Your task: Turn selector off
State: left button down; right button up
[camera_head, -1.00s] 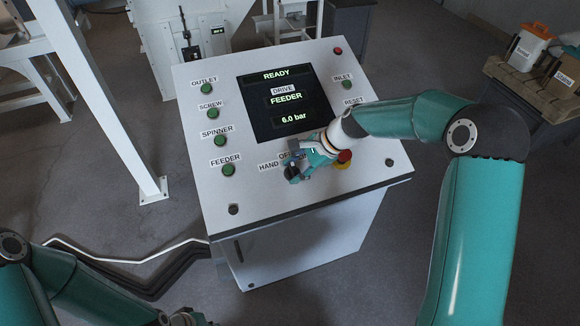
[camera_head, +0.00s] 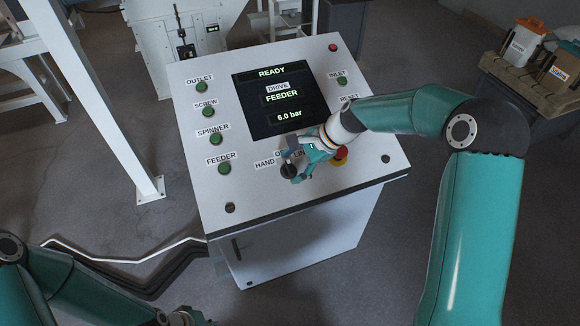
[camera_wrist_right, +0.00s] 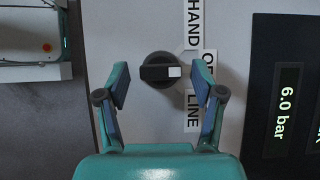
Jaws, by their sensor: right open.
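The selector (camera_wrist_right: 160,71) is a round black knob with a bar handle on the control panel's sloping face. In the right wrist view its white mark points right, toward the OFF label (camera_wrist_right: 209,65); HAND (camera_wrist_right: 194,22) and LINE (camera_wrist_right: 192,108) lie to either side. My right gripper (camera_wrist_right: 162,88) is open, its fingers on either side of the knob with gaps between. In the head view the right gripper (camera_head: 290,163) partly covers the selector (camera_head: 288,172) and the OFF label. My left gripper (camera_head: 185,317) is cut off at the bottom edge.
The panel (camera_head: 265,195) has a dark screen (camera_head: 280,103) reading READY, DRIVE FEEDER, 6.0 bar. Green buttons run down its left side. A red emergency stop (camera_head: 341,152) on yellow sits just right of my right gripper. A white post (camera_head: 110,110) stands left.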

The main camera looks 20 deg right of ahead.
jog(key=v, duration=1.1)
jog(key=shift+f, duration=0.1)
